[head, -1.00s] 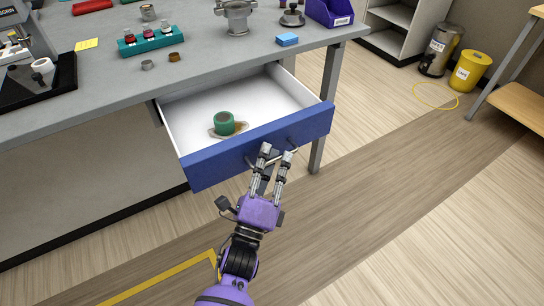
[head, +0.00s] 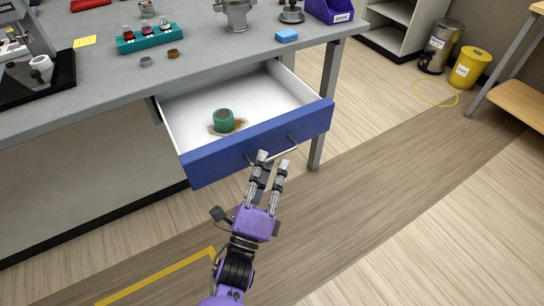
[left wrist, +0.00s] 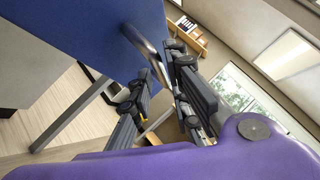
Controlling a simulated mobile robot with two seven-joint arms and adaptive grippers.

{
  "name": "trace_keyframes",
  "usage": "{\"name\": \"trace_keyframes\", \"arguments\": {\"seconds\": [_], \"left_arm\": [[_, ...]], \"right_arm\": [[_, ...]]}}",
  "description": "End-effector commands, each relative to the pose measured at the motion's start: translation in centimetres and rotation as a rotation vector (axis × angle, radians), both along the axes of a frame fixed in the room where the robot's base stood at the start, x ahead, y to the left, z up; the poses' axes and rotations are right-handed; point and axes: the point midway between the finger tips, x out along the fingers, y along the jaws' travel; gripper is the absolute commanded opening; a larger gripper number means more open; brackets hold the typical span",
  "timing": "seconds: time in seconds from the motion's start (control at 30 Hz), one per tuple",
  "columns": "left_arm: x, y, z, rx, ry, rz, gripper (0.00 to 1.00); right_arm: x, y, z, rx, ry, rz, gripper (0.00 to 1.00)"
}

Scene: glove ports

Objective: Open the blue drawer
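The blue drawer (head: 230,153) under the grey workbench stands pulled out, its white inside showing. Its metal bar handle (head: 285,151) is on the blue front; it also shows in the left wrist view (left wrist: 140,44), just beyond the fingers. The fingers also show apart in the left wrist view (left wrist: 159,64). My right gripper is not in view.
A green roll (head: 224,120) lies in the drawer on a brownish patch. The workbench (head: 215,62) holds a teal rack (head: 150,40), a blue block (head: 287,35) and a purple bin (head: 330,10). A yellow bin (head: 470,67) stands back right. The floor right of the drawer is clear.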

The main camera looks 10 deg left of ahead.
Motion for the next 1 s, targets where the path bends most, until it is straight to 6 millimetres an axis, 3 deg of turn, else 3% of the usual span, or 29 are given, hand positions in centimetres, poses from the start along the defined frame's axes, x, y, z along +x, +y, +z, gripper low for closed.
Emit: {"name": "trace_keyframes", "arguments": {"seconds": [0.1,0.3,1.0], "left_arm": [[-2.0,0.5,-0.9,0.000,0.004,0.002,0.17],[-3.9,1.0,-1.7,0.000,0.001,0.000,0.17],[-4.2,1.0,-1.8,0.000,0.000,0.000,0.17]], "right_arm": [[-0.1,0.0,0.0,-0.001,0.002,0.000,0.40],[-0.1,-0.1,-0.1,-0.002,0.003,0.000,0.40],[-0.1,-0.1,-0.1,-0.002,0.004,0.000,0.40]]}}
